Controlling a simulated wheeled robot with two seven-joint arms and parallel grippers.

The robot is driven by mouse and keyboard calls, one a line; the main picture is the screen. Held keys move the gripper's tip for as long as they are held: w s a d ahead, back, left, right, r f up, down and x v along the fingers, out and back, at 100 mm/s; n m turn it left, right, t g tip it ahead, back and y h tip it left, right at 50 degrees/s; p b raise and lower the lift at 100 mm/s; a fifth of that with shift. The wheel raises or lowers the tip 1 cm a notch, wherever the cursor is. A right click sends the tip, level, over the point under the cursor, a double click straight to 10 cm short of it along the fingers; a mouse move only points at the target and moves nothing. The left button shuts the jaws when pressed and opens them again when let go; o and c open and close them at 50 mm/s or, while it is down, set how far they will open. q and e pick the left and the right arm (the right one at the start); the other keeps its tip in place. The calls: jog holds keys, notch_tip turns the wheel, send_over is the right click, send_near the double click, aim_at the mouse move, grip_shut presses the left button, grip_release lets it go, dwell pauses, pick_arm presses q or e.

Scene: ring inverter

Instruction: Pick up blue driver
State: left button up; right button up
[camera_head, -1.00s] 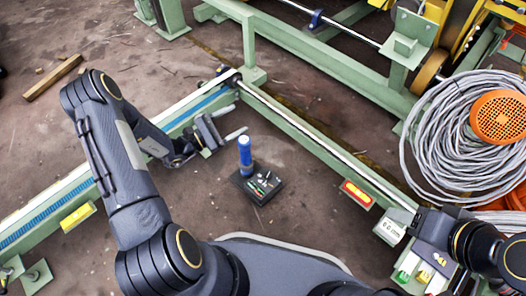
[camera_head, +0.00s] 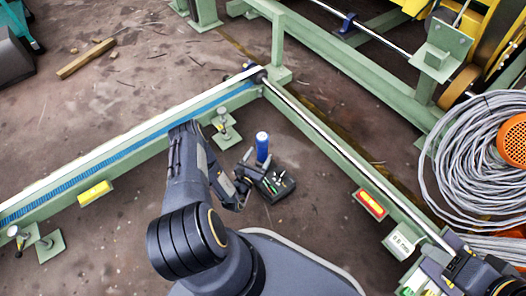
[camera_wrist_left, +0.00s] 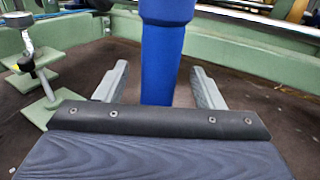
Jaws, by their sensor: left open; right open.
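The blue driver (camera_head: 262,147) stands upright at the dark tool block (camera_head: 283,190) on the floor. My left gripper (camera_head: 257,160) is open and close to it. In the left wrist view the blue driver (camera_wrist_left: 163,55) rises in line with the gap between the open fingers of my left gripper (camera_wrist_left: 158,86), with room visible on both sides. The driver's lower end is hidden behind the gripper body. My right gripper (camera_head: 437,272) is at the lower right of the head view, away from the driver, with its fingers partly out of sight.
Green frame beams enclose the floor: a blue-striped rail (camera_head: 140,150) on the left and a beam with a metal shaft (camera_head: 345,155) on the right. A grey cable coil (camera_head: 475,160) lies at right. A wooden strip (camera_head: 87,58) lies at upper left.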

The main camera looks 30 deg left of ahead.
aim_at(260, 155)
pick_arm(q)
jog(key=w+b, duration=0.1)
jog(key=w, duration=0.2)
jog(key=shift+w+a+f, duration=0.15)
jog(key=c, duration=1.2)
